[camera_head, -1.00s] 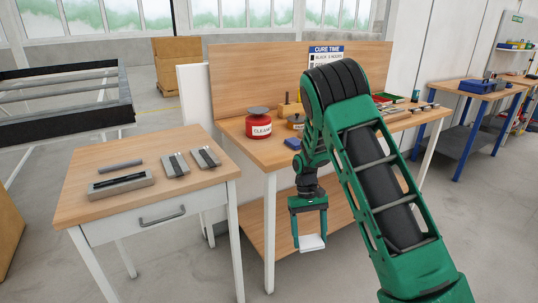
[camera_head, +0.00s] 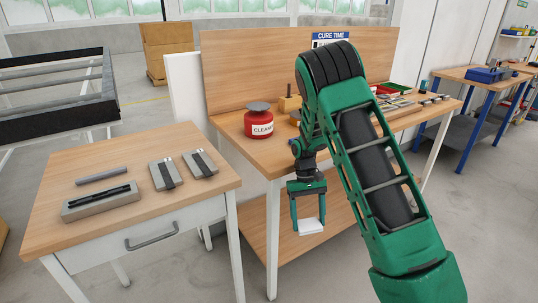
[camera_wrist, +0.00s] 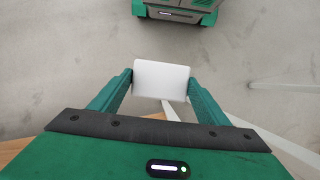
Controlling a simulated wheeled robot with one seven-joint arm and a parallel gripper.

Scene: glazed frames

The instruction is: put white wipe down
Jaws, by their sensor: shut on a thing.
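The white wipe (camera_head: 310,226) is a small white block-like piece held between the fingertips of my gripper (camera_head: 308,218). My gripper points down and is shut on it, in the air in front of the workbench and right of the small table. In the wrist view the wipe (camera_wrist: 161,80) sits between the two green fingers of my gripper (camera_wrist: 161,82), with grey floor below it. My arm hides part of the workbench top.
The small drawer table (camera_head: 125,215) at left holds a grey tray (camera_head: 100,201), a rod (camera_head: 101,175) and two grey plates with dark strips (camera_head: 165,175). The workbench (camera_head: 270,158) carries a red cleaner can (camera_head: 258,124). A lower shelf (camera_head: 255,235) lies under the bench.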

